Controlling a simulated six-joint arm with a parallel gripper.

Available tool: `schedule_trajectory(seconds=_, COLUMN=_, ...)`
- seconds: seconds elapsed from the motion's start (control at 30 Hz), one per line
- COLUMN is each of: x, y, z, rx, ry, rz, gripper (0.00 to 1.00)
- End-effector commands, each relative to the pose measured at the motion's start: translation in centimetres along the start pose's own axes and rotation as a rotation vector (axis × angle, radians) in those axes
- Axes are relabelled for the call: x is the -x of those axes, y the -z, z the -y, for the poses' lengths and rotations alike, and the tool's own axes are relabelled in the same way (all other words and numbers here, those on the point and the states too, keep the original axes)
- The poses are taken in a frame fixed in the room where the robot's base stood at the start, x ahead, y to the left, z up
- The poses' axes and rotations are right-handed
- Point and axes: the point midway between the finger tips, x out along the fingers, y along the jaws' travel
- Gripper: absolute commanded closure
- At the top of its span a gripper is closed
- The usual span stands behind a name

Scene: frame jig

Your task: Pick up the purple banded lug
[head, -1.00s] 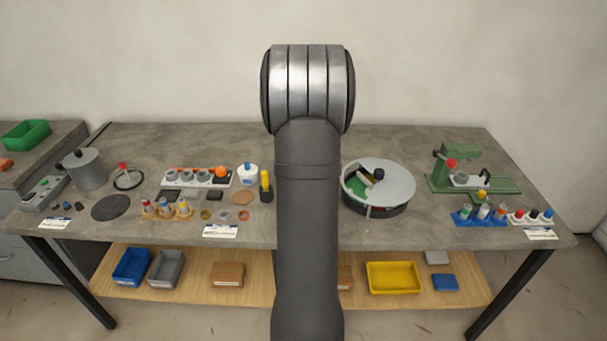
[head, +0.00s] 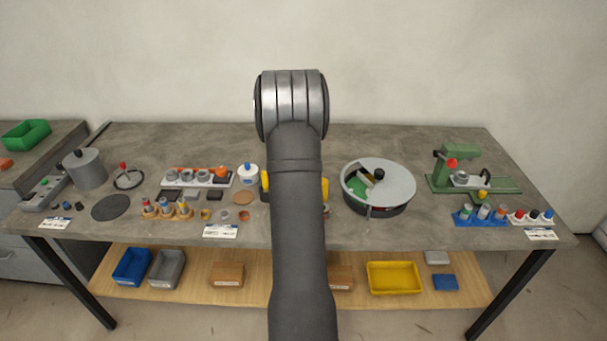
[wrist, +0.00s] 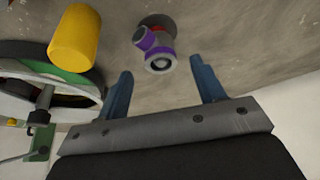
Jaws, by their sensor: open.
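The purple banded lug (wrist: 155,50) is a grey piece with purple bands and a dark round opening. It shows in the wrist view at the upper middle, on the grey table top, with a dark round patch (wrist: 157,20) just behind it. My gripper (wrist: 163,88) has two blue fingers spread apart with nothing between them. The lug is beyond the fingertips, roughly in line with the gap and apart from both. In the head view my arm hides the gripper, and I cannot make out the lug.
A yellow cylinder (wrist: 75,38) stands left of the lug in the wrist view, close by. The round turntable (head: 400,182) is right of my arm. A small-parts row with orange base (head: 167,211) and a white-topped holder (head: 248,174) are left of it. Bare table lies between turntable and green press (head: 470,182).

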Motion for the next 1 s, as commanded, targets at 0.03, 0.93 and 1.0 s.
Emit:
schedule_trajectory(seconds=0.03, x=-0.2, y=0.0, z=0.0, rx=0.000, ry=0.000, rz=0.000, gripper=0.38)
schedule_trajectory(seconds=0.93, x=-5.3, y=0.2, z=0.0, rx=0.000, ry=0.000, rz=-0.001, gripper=0.79)
schedule_trajectory(seconds=1.0, x=-5.3, y=0.2, z=0.0, rx=0.000, ry=0.000, rz=-0.001, gripper=0.87)
